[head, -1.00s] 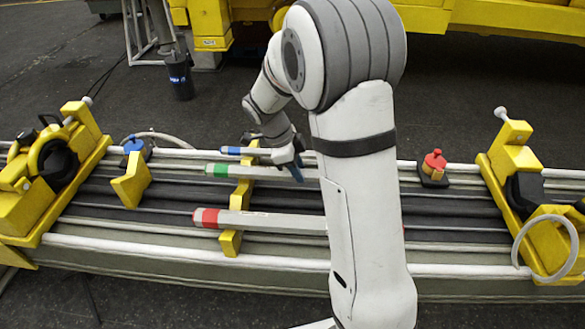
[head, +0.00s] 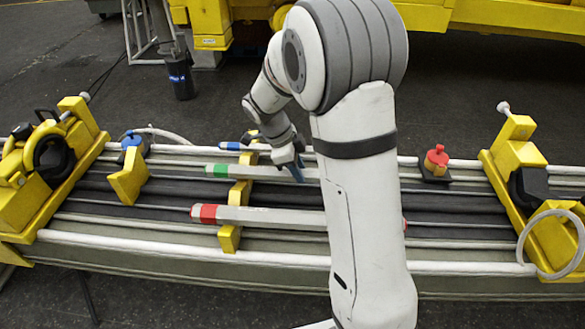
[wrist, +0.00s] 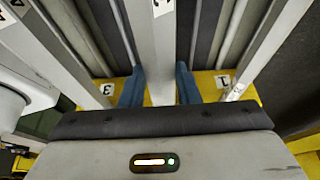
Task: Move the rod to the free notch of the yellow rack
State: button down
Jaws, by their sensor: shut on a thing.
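Three pale rods lie along the bench in the head view: one blue-tipped (head: 229,146), one green-tipped (head: 217,169), one red-tipped (head: 270,217). The yellow rack (head: 240,194) crosses under their left parts. My gripper (head: 298,173) is at the green-tipped rod, right of the rack. In the wrist view my gripper (wrist: 160,85) has its blue fingers shut on either side of a pale rod (wrist: 150,45), apparently the green-tipped one. The yellow rack (wrist: 207,86) shows there with labels 3 and 1. Whether the held rod touches its notch is hidden.
A yellow clamp (head: 45,165) stands at the left end and another (head: 515,155) at the right. A blue knob (head: 132,141), a yellow bracket (head: 130,178) and a red knob (head: 437,157) sit between them. My arm hides the bench's middle.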

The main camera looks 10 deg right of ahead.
jog(key=shift+f+b, duration=0.7)
jog(key=shift+b, duration=0.05)
jog(key=c, duration=1)
grip_release()
